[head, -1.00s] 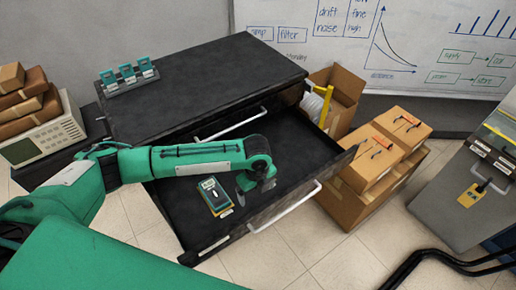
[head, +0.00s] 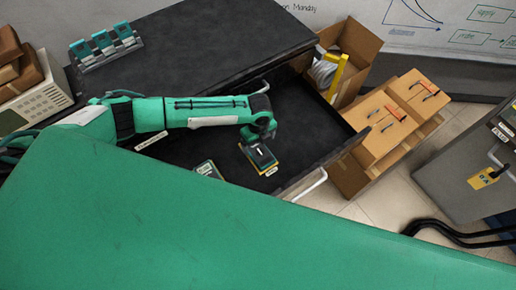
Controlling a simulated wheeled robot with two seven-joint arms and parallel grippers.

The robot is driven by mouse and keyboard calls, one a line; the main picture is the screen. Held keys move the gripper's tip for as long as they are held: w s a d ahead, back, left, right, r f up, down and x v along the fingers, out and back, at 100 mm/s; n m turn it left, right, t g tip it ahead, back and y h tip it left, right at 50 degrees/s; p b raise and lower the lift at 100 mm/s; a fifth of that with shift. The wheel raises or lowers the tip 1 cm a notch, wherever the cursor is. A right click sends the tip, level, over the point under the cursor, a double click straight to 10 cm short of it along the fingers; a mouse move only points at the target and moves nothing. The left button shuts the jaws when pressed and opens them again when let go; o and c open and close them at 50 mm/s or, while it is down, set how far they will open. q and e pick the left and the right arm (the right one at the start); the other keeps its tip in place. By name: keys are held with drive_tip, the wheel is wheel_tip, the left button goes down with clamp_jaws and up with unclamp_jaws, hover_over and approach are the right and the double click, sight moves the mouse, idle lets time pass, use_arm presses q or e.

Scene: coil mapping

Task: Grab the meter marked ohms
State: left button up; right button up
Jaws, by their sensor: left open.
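A dark meter with a pale display and yellowish edge (head: 262,160) lies in the open black drawer. A small tag below it is too small to read. My left gripper (head: 264,135) is open, just above and behind this meter in the picture; I cannot tell if it touches. A second meter (head: 206,169) lies to its left in the drawer, its lower part hidden by my green body part. Several teal meters (head: 103,42) stand in a rack on the cabinet top. I cannot read which is marked ohms. My right gripper is not in view.
The black cabinet (head: 200,30) stands behind the pulled-out drawer (head: 305,125). Cardboard boxes (head: 385,130) and an open carton (head: 352,45) stand at right. A beige instrument (head: 45,95) is at far left. A grey cabinet with a yellow tag (head: 482,178) is at far right.

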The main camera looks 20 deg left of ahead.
sight(258, 149)
use_arm(q)
drive_tip(key=shift+f, duration=0.45)
drive_tip(key=shift+f+p, duration=0.3)
drive_tip(key=shift+p, duration=0.1)
wheel_tip(258, 149, down, 3)
drive_tip(key=shift+s+f+p, duration=0.1)
drive_tip(key=shift+p, duration=0.6)
drive_tip(key=shift+a+f, duration=0.1)
drive_tip(key=shift+f, duration=0.55)
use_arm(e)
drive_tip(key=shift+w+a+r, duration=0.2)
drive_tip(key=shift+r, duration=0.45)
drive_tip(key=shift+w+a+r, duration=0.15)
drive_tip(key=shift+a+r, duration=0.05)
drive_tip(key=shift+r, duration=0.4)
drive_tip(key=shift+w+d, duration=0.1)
use_arm(q)
drive_tip(key=c, duration=1.3)
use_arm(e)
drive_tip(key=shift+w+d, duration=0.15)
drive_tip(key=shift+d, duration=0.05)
use_arm(q)
drive_tip(key=shift+o, duration=0.2)
drive_tip(key=shift+r, duration=0.1)
